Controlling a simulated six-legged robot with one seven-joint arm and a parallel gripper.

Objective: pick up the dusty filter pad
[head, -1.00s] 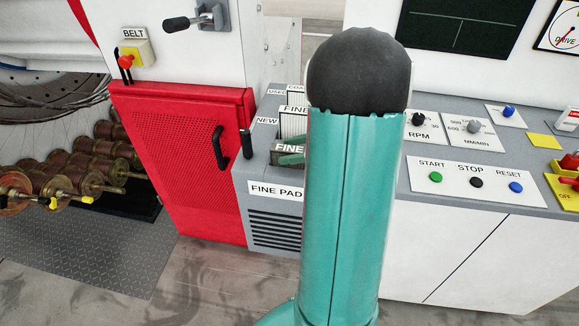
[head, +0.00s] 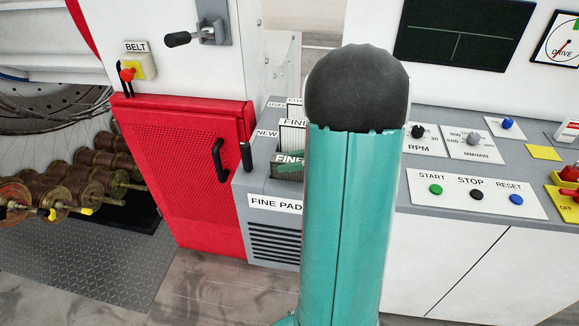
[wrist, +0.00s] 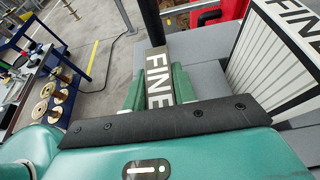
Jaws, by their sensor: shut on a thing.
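The dusty filter pad (head: 287,171) is a dull dark-grey block with a FINE label, at the front of the grey pad rack in the head view. In the wrist view its label strip (wrist: 158,80) runs between the two teal fingers of my gripper (wrist: 155,88). My gripper is shut on this pad. In the head view my arm hides most of the gripper; only a small teal part (head: 316,182) shows beside the pad. I cannot tell whether the pad is clear of the rack.
Clean white FINE pads (head: 293,136) stand behind it in the rack (head: 262,183); they also show close at right in the wrist view (wrist: 275,65). A red perforated door (head: 190,165) with a black handle stands left. The control console (head: 420,185) lies right.

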